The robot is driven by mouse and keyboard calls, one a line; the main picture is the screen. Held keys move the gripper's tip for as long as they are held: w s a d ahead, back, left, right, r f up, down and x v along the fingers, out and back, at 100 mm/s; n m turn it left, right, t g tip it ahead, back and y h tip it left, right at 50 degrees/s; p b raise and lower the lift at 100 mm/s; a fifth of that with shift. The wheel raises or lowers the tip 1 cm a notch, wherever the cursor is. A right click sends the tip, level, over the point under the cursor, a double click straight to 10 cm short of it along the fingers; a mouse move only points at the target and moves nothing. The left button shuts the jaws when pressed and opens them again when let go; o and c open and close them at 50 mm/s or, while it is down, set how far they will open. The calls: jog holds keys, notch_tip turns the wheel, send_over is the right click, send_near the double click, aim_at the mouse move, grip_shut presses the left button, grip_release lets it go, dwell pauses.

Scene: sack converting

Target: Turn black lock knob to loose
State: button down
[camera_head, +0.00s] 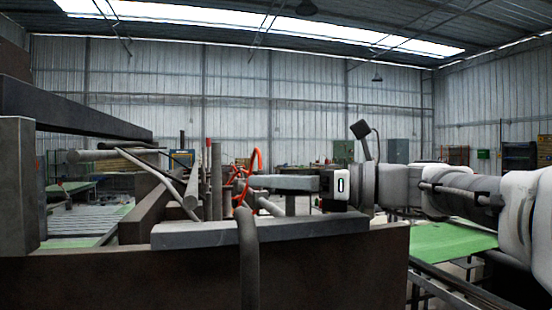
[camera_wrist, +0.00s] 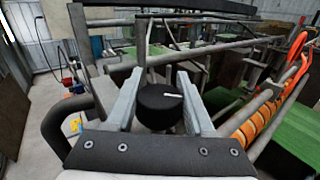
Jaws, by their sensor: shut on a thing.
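The black lock knob (camera_wrist: 158,108) is a short round cap with a white line on its top. The line points to the right in the wrist view. My gripper (camera_wrist: 160,74) has its two grey fingers on either side of the knob and is shut on it. In the head view my gripper (camera_head: 284,183) reaches in level from the right above a grey plate. The knob cannot be made out there, as the fingers cover that spot. A short grey post shows below the fingers.
The flat grey plate (camera_head: 200,235) tops a dark brown machine body. A thick bent grey pipe (camera_head: 248,260) rises in front of it. A green surface (camera_head: 450,243) lies at the right.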

jog(key=s+n+g+h+p, duration=0.1)
jog(key=n+g+p, duration=0.3)
jog(key=p, duration=0.5)
jog(key=s+n+g+h+p, duration=0.1)
jog(key=n+g+p, duration=0.3)
jog(key=g+p, duration=0.4)
jog(key=s+n+g+h+p, duration=0.1)
jog(key=n+g+p, duration=0.3)
jog(key=p, duration=0.7)
jog(key=shift+d+n+g+h, duration=0.2)
jog(key=shift+g+h, duration=0.05)
jog(key=shift+g, duration=0.35)
jog(key=shift+d+n+g+h, duration=0.15)
jog(key=shift+n+g+h, duration=0.1)
jog(key=shift+g, duration=0.35)
jog(key=shift+s+d+f+n+g+h+p, duration=0.15)
jog(key=shift+n+g+h+p, duration=0.1)
jog(key=shift+n+g+h, duration=0.55)
jog(key=shift+d+n+g+h+p, duration=0.1)
jog(key=shift+n+g+h+p, duration=0.1)
jog(key=shift+n+g+h, duration=0.55)
jog(key=shift+s+d+f+n+g+h, duration=0.1)
jog(key=shift+n+g+h, duration=0.2)
jog(key=shift+h, duration=0.75)
jog(key=shift+c, duration=1.4)
grip_release()
jog(key=shift+r, duration=0.2)
